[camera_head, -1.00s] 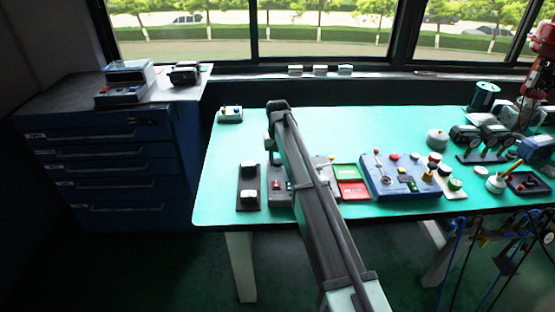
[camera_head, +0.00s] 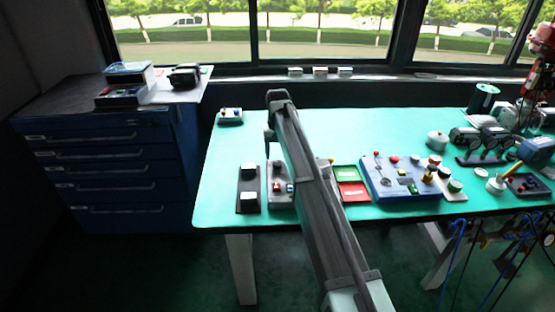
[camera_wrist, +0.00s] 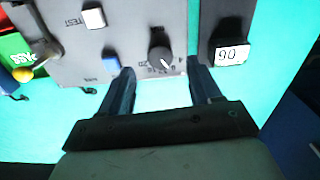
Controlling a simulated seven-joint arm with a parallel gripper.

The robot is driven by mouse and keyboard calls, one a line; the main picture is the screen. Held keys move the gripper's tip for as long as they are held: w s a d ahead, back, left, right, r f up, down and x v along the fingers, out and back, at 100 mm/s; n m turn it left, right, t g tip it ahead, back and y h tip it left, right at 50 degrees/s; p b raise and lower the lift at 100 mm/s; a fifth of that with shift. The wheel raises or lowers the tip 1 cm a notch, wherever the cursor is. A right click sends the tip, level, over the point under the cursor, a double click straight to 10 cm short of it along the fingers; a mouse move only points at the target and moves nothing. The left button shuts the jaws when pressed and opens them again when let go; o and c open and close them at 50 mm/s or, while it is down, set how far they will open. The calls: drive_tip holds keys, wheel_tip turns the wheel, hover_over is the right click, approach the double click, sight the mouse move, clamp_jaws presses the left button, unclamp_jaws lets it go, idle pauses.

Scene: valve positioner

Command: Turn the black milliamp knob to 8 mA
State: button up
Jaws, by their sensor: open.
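The black milliamp knob (camera_wrist: 160,57) is on a grey panel (camera_wrist: 130,45) in the wrist view. Its white pointer line slants toward the lower right, and small scale marks lie along its lower side, too blurred to read. My gripper (camera_wrist: 160,68) is open, with one dark finger to each side below the knob; the knob shows just beyond the gap between the fingertips. I see no contact. In the head view the grey unit (camera_head: 279,172) stands on the table, partly behind my arm; the knob and gripper cannot be made out there.
A blue button (camera_wrist: 111,62) sits near the left finger, and a white TEST button (camera_wrist: 94,18) farther off. A dark unit labelled 90 (camera_wrist: 229,54) is close to the right finger.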

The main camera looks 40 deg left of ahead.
sight(278, 163)
wheel_tip(278, 163, up, 9)
drive_tip(key=shift+r, duration=0.15)
idle(0.7)
